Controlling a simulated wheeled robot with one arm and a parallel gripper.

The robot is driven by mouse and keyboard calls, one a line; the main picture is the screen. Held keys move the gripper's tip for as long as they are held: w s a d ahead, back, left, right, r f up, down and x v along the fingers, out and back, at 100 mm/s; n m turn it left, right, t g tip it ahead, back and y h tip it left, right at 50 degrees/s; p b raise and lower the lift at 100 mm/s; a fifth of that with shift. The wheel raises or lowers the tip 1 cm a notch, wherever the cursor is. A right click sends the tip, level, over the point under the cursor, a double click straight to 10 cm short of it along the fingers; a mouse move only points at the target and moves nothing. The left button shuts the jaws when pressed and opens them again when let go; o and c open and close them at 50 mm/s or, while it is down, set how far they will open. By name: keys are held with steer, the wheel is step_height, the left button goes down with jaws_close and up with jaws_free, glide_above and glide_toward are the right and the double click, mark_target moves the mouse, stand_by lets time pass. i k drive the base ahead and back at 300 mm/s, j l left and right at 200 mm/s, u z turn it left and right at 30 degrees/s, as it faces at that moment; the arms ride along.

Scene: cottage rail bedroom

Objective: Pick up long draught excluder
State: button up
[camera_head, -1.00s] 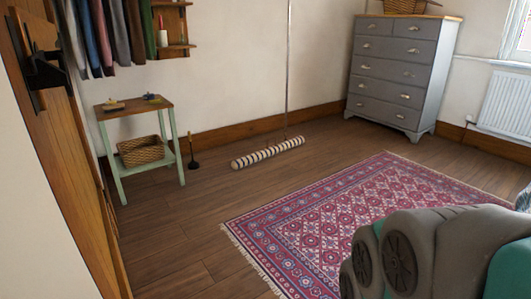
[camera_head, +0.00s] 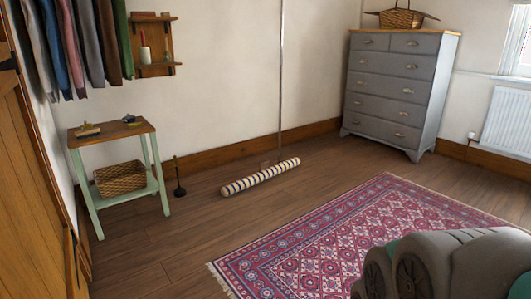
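The long draught excluder (camera_head: 260,178) is a striped cream and dark roll. It lies on the wooden floor near the back wall, slanting up to the right, close to the foot of a thin vertical pole. Part of my own arm, grey and green, shows at the bottom right. My gripper's fingers are not in view.
A small green-legged table (camera_head: 112,131) with a wicker basket (camera_head: 120,179) stands left of the excluder, with a dark upright stand (camera_head: 179,180) between. A patterned rug (camera_head: 330,230) lies in front. A grey chest of drawers (camera_head: 390,90) stands right. Bare floor (camera_head: 185,240) lies left of the rug.

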mark_target(229, 190)
steer(key=i, duration=2.55)
steer(key=i+l+u, duration=0.25)
steer(key=i+u, duration=0.15)
steer(key=i, duration=0.3)
steer(key=i+l+u, duration=0.35)
steer(key=i, duration=0.25)
steer(key=i+l+u, duration=0.4)
steer(key=i+l, duration=0.2)
steer(key=l, duration=0.1)
